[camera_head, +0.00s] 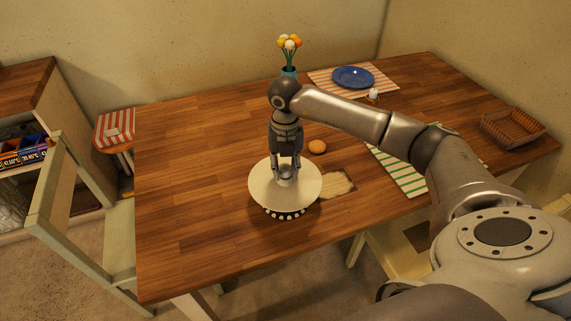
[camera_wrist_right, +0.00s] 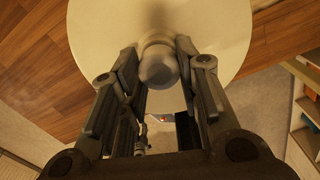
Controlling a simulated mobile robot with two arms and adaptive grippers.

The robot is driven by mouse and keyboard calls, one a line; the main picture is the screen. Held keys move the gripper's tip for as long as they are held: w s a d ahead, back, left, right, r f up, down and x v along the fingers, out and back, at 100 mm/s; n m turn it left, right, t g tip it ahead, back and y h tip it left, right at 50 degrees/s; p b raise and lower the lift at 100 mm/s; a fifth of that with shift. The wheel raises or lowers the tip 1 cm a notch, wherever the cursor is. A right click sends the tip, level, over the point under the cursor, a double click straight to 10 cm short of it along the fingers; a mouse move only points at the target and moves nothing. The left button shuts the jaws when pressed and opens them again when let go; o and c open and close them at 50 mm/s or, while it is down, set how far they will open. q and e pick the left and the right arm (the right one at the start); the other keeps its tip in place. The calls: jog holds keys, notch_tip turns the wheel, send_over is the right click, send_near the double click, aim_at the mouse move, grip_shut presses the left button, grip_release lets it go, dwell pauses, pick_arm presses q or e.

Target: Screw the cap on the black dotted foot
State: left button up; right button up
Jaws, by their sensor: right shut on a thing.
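The cap (camera_head: 265,185) is a round cream disc with a knob (camera_head: 286,180) at its middle. It sits over the black dotted foot (camera_head: 287,213), whose dark rim with white dots shows below the disc's front edge. Whether the disc is seated on the foot is hidden. My right gripper (camera_head: 286,168) points down and is shut on the knob. In the right wrist view the knob (camera_wrist_right: 158,66) is between the two fingers, with the disc (camera_wrist_right: 215,30) behind it. My left gripper is not in view.
The wooden table (camera_head: 195,150) is clear on the left. A cutting board (camera_head: 338,185) and a round orange-brown item (camera_head: 317,146) lie close to the disc. A flower vase (camera_head: 289,72), blue plate (camera_head: 353,77), small white-topped item (camera_head: 373,95) and wicker basket (camera_head: 513,127) stand further back.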

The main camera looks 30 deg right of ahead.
jog(key=shift+w+r+m, duration=0.15)
jog(key=shift+m, duration=0.75)
jog(key=shift+r+m+p, duration=0.1)
jog(key=shift+m+p, duration=0.4)
jog(key=shift+m, duration=0.3)
jog(key=shift+m+p, duration=0.3)
jog(key=shift+m, duration=0.9)
jog(key=shift+m+p, duration=0.55)
jog(key=shift+m, duration=1.55)
